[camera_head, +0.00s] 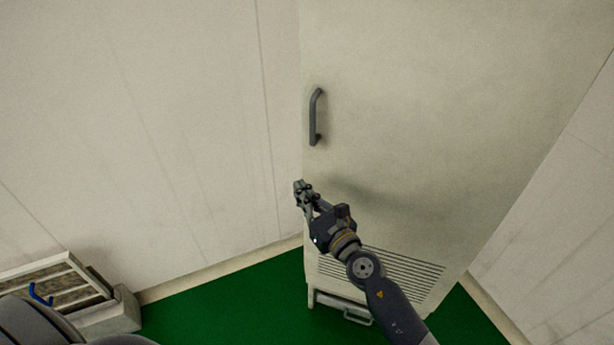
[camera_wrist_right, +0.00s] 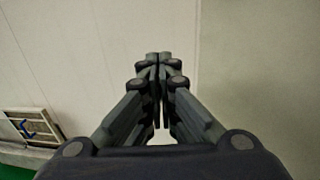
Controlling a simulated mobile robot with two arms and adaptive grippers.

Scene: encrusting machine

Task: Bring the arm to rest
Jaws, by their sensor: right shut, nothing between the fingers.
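My right gripper (camera_head: 302,188) is in front of the left edge of a tall pale cabinet door, below its dark vertical handle (camera_head: 315,117). Its arm comes in from the lower right. In the right wrist view the right gripper (camera_wrist_right: 159,62) has its fingers together with nothing between them. It is apart from the handle in the picture; whether it touches the door edge I cannot tell. The left gripper does not show.
The pale cabinet (camera_head: 430,120) fills the right middle, with a louvred vent (camera_head: 385,275) near its base. A slatted pale unit (camera_head: 50,285) with a blue hook-like part (camera_head: 40,294) stands at lower left. Pale walls stand on both sides. Green floor (camera_head: 215,305) between is clear.

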